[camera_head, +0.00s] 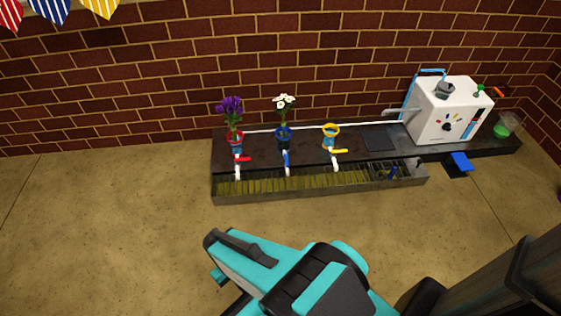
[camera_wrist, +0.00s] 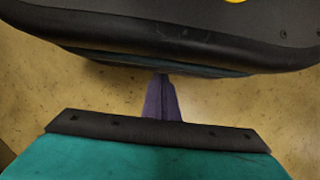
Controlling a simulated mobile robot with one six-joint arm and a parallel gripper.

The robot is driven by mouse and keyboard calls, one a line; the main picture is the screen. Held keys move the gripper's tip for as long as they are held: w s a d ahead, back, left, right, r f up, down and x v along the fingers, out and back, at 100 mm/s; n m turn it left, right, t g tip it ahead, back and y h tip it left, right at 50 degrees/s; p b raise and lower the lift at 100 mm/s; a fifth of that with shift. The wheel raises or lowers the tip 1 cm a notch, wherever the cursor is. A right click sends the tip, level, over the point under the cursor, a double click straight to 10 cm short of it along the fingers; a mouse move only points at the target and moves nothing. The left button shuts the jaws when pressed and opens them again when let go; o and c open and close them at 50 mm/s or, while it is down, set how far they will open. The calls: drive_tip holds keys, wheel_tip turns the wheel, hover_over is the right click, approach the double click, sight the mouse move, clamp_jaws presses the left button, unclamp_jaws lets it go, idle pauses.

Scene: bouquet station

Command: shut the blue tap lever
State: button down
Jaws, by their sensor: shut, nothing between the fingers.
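The blue tap lever (camera_head: 287,158) is on the middle of three white taps along the trough. It lies roughly in line with its white spout, while the red lever (camera_head: 243,159) and yellow lever (camera_head: 339,151) stick out sideways to the right. My gripper (camera_wrist: 162,88) shows in the wrist view as purple fingers held together, with nothing between them. It is well away from the taps, over the bare floor. In the head view my teal arm is in front of the trough, and I cannot make out the fingertips there.
The trough (camera_head: 300,188) has a raised front edge. Behind the taps stand a red-rimmed vase with purple flowers (camera_head: 231,107), a dark blue vase with white flowers (camera_head: 284,102), and an empty yellow-rimmed vase (camera_head: 331,131). A white machine (camera_head: 446,109) stands right. The floor left is clear.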

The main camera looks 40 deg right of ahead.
drive_tip(key=shift+w+a, duration=0.1)
drive_tip(key=shift+a, duration=0.05)
drive_tip(key=w+d+f+m+t+h+b, duration=0.2)
drive_tip(key=w+d+b, duration=0.2)
drive_tip(key=w+d, duration=0.6)
drive_tip(key=w+d+f+m+t+h+b, duration=0.15)
drive_tip(key=w+d+b, duration=0.25)
drive_tip(key=w+d, duration=0.7)
drive_tip(key=w+d+r+m+h+b, duration=0.1)
drive_tip(key=w+d+r+b, duration=0.1)
drive_tip(key=w+d, duration=0.3)
drive_tip(key=w+d+r+m+t+h+b, duration=0.1)
drive_tip(key=w+d+r, duration=0.3)
drive_tip(key=d, duration=0.7)
drive_tip(key=w+d+r+m+h+b, duration=0.2)
drive_tip(key=w+d+r+m, duration=0.1)
drive_tip(key=w+d, duration=0.3)
drive_tip(key=shift+w+d+b, duration=0.2)
drive_tip(key=shift+d+b, duration=0.2)
drive_tip(key=shift+d, duration=0.6)
drive_tip(key=shift+f+m, duration=0.1)
drive_tip(key=shift+m, duration=0.15)
